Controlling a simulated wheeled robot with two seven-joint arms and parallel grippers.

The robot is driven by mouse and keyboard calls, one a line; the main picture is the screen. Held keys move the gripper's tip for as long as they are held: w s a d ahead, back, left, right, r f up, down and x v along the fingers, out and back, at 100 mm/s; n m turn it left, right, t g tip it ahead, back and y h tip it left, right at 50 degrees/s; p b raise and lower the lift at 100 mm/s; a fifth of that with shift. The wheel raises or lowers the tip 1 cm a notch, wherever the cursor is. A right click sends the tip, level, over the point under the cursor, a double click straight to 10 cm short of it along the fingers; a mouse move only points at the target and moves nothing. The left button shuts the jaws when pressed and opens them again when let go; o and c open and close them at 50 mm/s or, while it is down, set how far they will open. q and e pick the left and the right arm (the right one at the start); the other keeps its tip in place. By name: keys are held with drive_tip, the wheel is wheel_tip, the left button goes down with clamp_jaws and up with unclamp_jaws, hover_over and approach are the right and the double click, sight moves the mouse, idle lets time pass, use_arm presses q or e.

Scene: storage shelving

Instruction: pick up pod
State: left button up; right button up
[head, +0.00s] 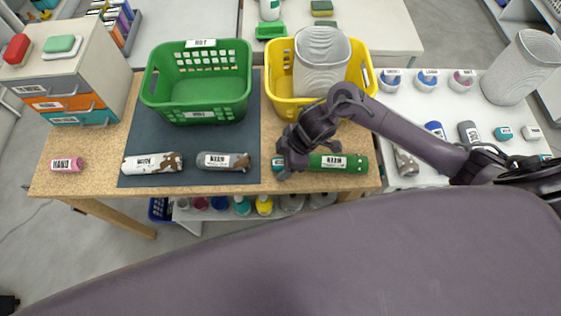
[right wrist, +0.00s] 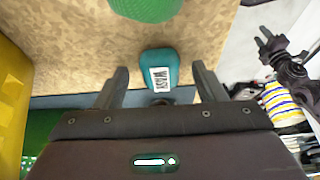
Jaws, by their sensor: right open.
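No thing here is labelled pod. A small rounded teal item with a white label (right wrist: 160,70) lies on the wooden table, between and a little beyond my right gripper's spread fingers in the right wrist view. The gripper (right wrist: 155,85) is open and empty, and neither finger visibly touches the item. In the head view, my right gripper (head: 280,165) is low at the table's front edge, and the hand hides part of the teal item.
A green bottle (head: 345,162) lies close to the right of the gripper; a grey one (head: 223,161) and a white-brown one (head: 145,165) lie left on the dark mat (head: 205,140). Green (head: 190,95) and yellow (head: 283,95) baskets stand behind. A pink item (head: 67,164) lies far left.

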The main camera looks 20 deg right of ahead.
drive_tip(key=c, duration=1)
drive_tip(key=shift+c, duration=0.2)
